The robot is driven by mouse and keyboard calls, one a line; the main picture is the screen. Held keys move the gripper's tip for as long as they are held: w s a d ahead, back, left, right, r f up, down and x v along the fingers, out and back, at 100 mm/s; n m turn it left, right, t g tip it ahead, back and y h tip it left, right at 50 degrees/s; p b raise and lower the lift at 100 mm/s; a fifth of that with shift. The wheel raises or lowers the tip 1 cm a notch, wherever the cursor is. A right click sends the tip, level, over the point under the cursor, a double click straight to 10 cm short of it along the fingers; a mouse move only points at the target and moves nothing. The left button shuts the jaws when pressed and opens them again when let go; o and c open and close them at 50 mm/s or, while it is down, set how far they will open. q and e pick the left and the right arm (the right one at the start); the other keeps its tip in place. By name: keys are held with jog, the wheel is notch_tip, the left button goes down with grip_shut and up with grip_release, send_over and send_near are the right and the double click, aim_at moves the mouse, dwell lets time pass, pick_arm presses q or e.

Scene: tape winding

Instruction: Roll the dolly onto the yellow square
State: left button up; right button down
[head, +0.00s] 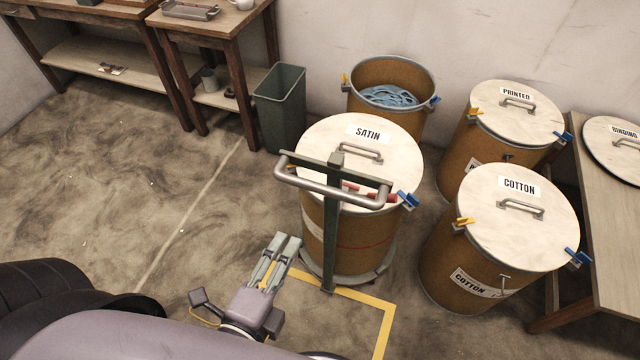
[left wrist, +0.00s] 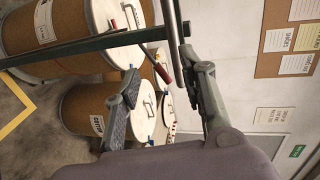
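The dolly has a low round base (head: 312,263), a green upright post (head: 333,235) and a grey bar handle (head: 310,186). It carries the brown SATIN drum (head: 325,235) with a pale lid. The yellow square (head: 386,325) shows as a floor outline, partly hidden by my arm. The dolly stands at its far edge; the post's foot overlaps that line in the head view. My left gripper (head: 285,245) is open and empty, below the handle in the picture. In the left wrist view the handle bar (left wrist: 174,25) passes close to one fingertip; contact is unclear. My right gripper is out of view.
The COTTON drum (head: 440,255) and PRINTED drum (head: 458,150) stand right of the dolly. An open drum (head: 400,75) and a green bin (head: 280,105) stand behind. A table (head: 610,275) is at the right. The floor (head: 150,210) at left is clear.

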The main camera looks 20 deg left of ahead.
pick_arm(q)
jog(key=r, duration=0.2)
jog(key=p, duration=0.4)
send_near(316, 190)
jog(key=p+x, duration=0.4)
jog(key=x, duration=0.6)
jog(key=shift+w+f+p, duration=0.25)
jog(key=shift+w+p, duration=0.05)
jog(key=shift+w, duration=0.3)
jog(key=shift+c, duration=0.2)
grip_shut()
